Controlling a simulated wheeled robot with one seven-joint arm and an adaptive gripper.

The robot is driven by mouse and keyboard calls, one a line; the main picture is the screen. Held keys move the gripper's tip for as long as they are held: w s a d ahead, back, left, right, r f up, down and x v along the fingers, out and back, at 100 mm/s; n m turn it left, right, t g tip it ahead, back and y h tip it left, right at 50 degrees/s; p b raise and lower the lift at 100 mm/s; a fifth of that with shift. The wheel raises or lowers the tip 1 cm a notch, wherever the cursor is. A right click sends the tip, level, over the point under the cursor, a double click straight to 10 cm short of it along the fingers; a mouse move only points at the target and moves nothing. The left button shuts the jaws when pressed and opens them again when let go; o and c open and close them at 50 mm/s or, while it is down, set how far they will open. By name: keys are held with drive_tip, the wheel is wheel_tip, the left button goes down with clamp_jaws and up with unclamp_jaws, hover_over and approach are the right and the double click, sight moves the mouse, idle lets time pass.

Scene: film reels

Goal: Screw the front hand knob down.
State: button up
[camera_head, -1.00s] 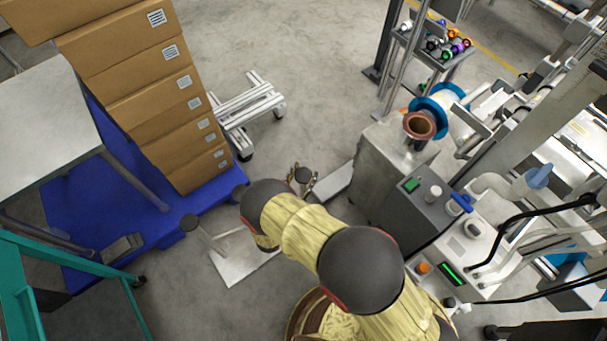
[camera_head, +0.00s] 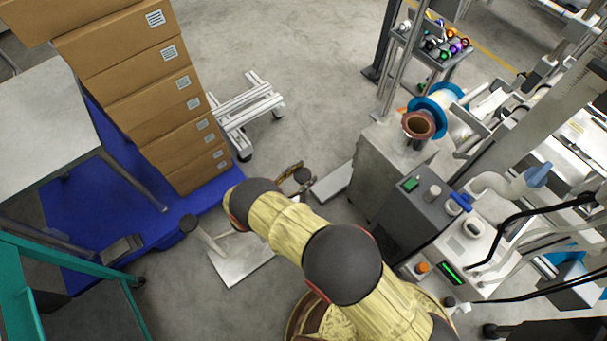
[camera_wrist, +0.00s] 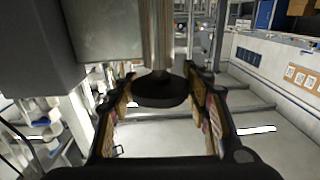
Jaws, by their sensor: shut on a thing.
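A dark round hand knob (camera_head: 302,175) shows just beyond my arm in the head view, near the middle of the picture. In the wrist view the same black knob (camera_wrist: 160,92) sits at the end of a shiny metal rod (camera_wrist: 155,35). My gripper (camera_wrist: 162,90) has one finger on each side of the knob and is shut on it. In the head view my gripper (camera_head: 291,174) is partly hidden by my arm. A second dark knob (camera_head: 189,223) stands on a pale post farther left, apart from my gripper. The rod's thread cannot be made out.
A pale plate (camera_head: 241,262) lies at the second knob's post, another (camera_head: 333,182) right of the held knob. Stacked cartons (camera_head: 150,95) on a blue pallet (camera_head: 75,205) stand left. A grey machine cabinet (camera_head: 378,165) stands close on the right. Open floor lies behind.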

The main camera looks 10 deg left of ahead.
drive_tip(key=shift+w+a+r, duration=0.1)
drive_tip(key=shift+a+r, duration=0.05)
drive_tip(key=shift+r, duration=0.1)
drive_tip(key=o, duration=1.2)
drive_tip(key=shift+f, duration=0.15)
